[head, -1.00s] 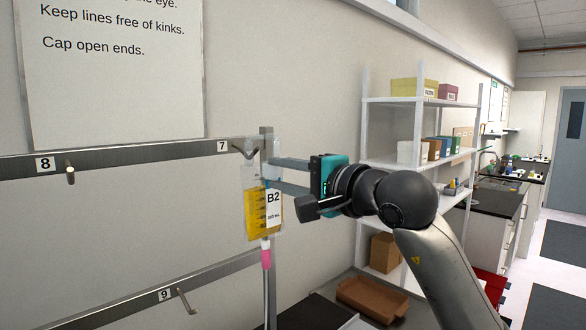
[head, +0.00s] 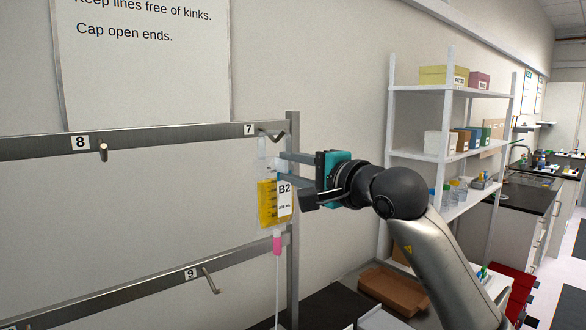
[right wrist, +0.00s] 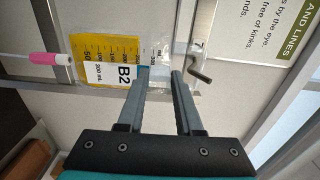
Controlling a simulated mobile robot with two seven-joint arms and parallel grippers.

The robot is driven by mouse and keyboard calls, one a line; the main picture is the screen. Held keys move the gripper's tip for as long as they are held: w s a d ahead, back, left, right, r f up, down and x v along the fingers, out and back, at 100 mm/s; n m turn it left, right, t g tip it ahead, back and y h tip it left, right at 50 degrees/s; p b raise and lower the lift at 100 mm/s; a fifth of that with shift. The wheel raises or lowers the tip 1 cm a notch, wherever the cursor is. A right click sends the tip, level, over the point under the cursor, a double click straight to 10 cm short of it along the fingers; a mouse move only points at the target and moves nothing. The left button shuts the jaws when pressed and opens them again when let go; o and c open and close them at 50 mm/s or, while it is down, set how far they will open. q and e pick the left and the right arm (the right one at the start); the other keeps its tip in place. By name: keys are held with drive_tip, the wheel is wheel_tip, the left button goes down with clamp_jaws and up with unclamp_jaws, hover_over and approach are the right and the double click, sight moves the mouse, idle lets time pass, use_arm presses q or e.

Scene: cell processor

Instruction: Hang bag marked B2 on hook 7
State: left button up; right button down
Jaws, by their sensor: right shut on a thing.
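The bag marked B2 (head: 268,205) is clear with yellow fluid, a white label and a pink connector below. It hangs upright in front of the rail end. My right gripper (head: 282,168) is shut on the bag's upper part, coming from the right. The right wrist view shows its fingers (right wrist: 158,75) at the bag (right wrist: 105,48). Hook 7 (head: 273,135) sticks out beside its "7" label, just above the fingers. In the right wrist view the hook (right wrist: 200,70) is close to the bag's clear top end. I cannot tell whether it passes through the eye. My left gripper is not in view.
Hook 8 (head: 103,151) is to the left on the same upper rail and is empty. Hook 9 (head: 211,281) is on the lower rail, also empty. A vertical post (head: 293,240) stands close behind the bag. White shelves (head: 448,92) with boxes stand to the right.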

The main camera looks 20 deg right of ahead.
drive_tip(key=shift+f+b, duration=0.15)
drive_tip(key=shift+b, duration=0.3)
idle(0.3)
unclamp_jaws()
drive_tip(key=shift+f, duration=0.1)
idle(0.6)
drive_tip(key=shift+b+v, duration=1.85)
drive_tip(key=shift+v, duration=1.7)
